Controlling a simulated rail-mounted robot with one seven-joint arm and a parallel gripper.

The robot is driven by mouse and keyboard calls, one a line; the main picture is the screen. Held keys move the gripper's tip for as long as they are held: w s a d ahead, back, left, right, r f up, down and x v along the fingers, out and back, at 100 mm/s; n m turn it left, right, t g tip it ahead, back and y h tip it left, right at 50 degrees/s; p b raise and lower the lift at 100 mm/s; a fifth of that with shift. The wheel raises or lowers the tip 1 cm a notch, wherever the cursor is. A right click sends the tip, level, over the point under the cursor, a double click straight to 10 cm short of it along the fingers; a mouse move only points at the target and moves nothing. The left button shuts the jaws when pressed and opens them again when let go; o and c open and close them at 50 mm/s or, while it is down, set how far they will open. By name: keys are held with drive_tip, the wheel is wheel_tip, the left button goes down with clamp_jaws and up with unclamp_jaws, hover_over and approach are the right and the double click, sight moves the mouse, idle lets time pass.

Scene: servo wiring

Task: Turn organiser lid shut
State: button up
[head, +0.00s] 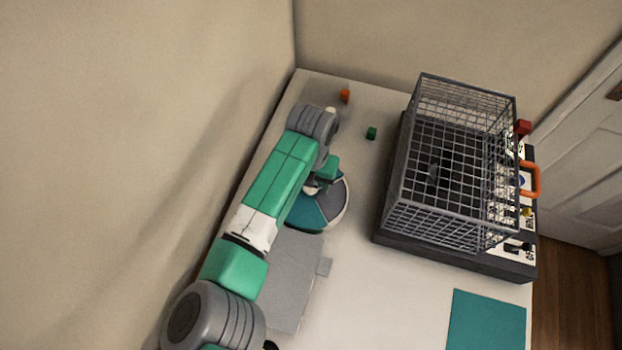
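The round organiser (334,200) lies on the table just right of my arm. Its top shows teal and grey wedges and a pale rim on the right. Its left part is hidden behind my green and white arm. My gripper (317,187) is over the organiser's upper left part, at or close above its top. The fingers are small and partly covered by the wrist, so I cannot tell whether they are open or shut, or whether they touch the lid.
A wire cage (452,165) on a dark base with an orange handle (536,180) and switches stands at the right. A small green block (371,133) and an orange piece (345,96) lie farther back. A grey mat (288,285) and a teal mat (486,322) lie in front.

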wheel_tip(320, 180, up, 8)
drive_tip(key=shift+f+p, duration=0.1)
drive_tip(key=shift+p, duration=0.85)
